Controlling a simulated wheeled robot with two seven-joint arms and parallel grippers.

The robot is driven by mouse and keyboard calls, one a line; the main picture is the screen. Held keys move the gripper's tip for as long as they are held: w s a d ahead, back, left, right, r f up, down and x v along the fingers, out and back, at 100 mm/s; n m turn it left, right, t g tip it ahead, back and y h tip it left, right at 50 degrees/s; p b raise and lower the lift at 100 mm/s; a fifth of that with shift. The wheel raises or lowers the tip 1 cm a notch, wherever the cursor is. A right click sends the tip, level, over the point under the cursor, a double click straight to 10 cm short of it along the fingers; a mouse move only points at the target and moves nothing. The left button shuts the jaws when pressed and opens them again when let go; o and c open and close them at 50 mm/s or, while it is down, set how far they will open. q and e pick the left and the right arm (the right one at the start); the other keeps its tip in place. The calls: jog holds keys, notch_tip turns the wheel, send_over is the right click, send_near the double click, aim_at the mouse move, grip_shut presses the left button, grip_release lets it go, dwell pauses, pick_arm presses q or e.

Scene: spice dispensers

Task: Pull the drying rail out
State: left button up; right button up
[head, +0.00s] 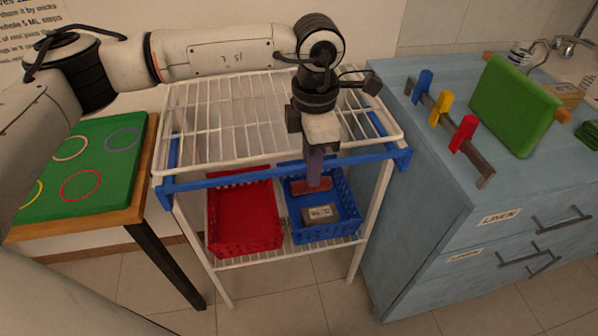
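The drying rail appears to be the blue bar (238,178) along the front edge of the white wire rack (235,118). Short blue side pieces join it at both ends. My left gripper (314,178) points down at the rail, right of its middle. Its visible finger crosses in front of the bar and hides a short piece of it. I cannot tell whether the other finger is behind the bar, or whether the fingers touch or grip it. My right gripper is not in view.
Under the rack, a red basket (243,215) and a blue basket (348,212) stand on a lower shelf. A blue drawer cabinet (420,215) stands close on the right. A table with a green ringed mat (98,160) is on the left. Floor in front is clear.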

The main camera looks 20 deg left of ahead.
pick_arm(q)
grip_shut()
jog(key=s+d+b, duration=0.3)
jog(key=s+d, duration=0.5)
jog(key=s, duration=0.5)
jog(key=shift+d, duration=0.35)
dwell(1.0)
jog(key=o, duration=0.9)
grip_release()
jog(key=shift+w+r, duration=0.1)
jog(key=shift+r+p, duration=1.55)
jog(key=shift+r, duration=1.85)
